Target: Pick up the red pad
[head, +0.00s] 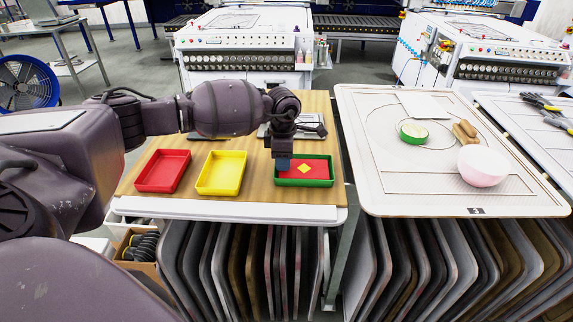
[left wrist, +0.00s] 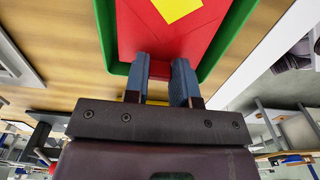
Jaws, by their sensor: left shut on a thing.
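The red pad (head: 316,166) is a flat red piece with a yellow diamond on it. It is within the outline of the green tray (head: 304,184) at the right end of the wooden table. My left gripper (head: 283,163) points down at the pad's left part and is shut on it. In the left wrist view the blue-grey fingers (left wrist: 160,82) meet the near edge of the pad (left wrist: 150,30), inside the green rim (left wrist: 230,50). Whether the pad touches the tray floor I cannot tell. My right gripper is not in view.
A red tray (head: 163,171) and a yellow tray (head: 221,173) stand left of the green one on the wooden table (head: 140,190). Racked panels fill the space below.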

